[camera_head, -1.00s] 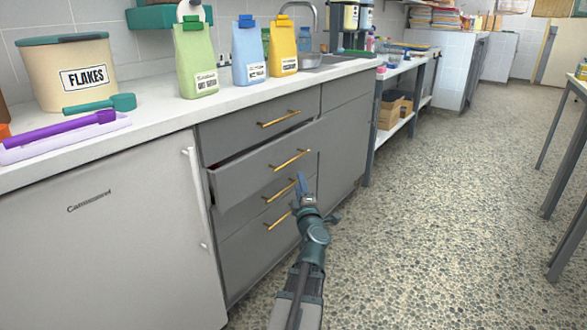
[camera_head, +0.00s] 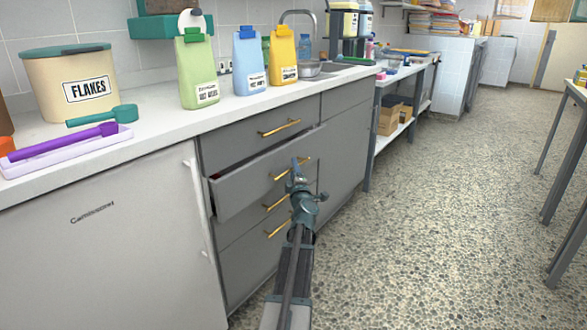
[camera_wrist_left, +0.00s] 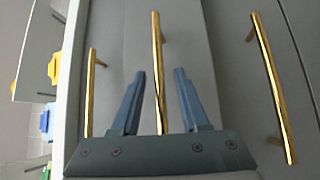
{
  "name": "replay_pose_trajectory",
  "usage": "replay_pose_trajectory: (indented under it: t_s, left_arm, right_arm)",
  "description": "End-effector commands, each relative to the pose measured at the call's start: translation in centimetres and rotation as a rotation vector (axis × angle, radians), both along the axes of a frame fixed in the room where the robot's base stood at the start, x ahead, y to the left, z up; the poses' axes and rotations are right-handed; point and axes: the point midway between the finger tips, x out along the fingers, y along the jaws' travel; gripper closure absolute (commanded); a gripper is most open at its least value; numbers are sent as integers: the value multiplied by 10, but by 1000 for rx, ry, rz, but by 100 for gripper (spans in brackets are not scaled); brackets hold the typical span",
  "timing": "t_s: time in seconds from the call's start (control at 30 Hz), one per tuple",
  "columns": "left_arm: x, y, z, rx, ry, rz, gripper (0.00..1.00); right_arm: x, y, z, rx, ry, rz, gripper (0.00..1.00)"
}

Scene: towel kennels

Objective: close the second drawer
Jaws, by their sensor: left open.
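The second drawer (camera_head: 240,188) of the grey cabinet stands partly pulled out, with a dark gap along its top left edge. Its gold handle (camera_head: 281,174) is partly hidden by my gripper. My left gripper (camera_head: 299,163) is at the front of this drawer, by the right part of the handle. In the left wrist view, the blue fingers of my left gripper (camera_wrist_left: 158,85) are apart, with the second drawer's handle (camera_wrist_left: 156,45) showing between them. Nothing is visibly clamped, and I cannot tell whether the fingers touch the drawer front. My right gripper is not in view.
The top drawer (camera_head: 240,142) and the lower drawers (camera_head: 240,270) look shut. A white-topped counter (camera_head: 160,135) above holds a flakes tub (camera_head: 75,95) and several bags (camera_head: 197,75). The speckled floor (camera_head: 430,220) to the right is clear.

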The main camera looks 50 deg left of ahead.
Motion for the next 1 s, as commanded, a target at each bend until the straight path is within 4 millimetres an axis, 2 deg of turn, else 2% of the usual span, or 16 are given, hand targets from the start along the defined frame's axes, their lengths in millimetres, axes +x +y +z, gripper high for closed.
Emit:
replay_pose_trajectory:
  t_s: [0.37, 0.6, 0.63, 1.0]
  left_arm:
    - [2, 3, 0, -1, -1, 0, 55]
    - [2, 3, 1, -1, -1, 0, 98]
    - [2, 3, 0, -1, -1, 0, 100]
    - [2, 3, 0, -1, -1, 0, 100]
  right_arm:
    - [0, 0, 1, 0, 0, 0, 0]
    - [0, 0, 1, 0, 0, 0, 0]
    - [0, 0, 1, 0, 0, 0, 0]
    - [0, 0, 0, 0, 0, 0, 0]
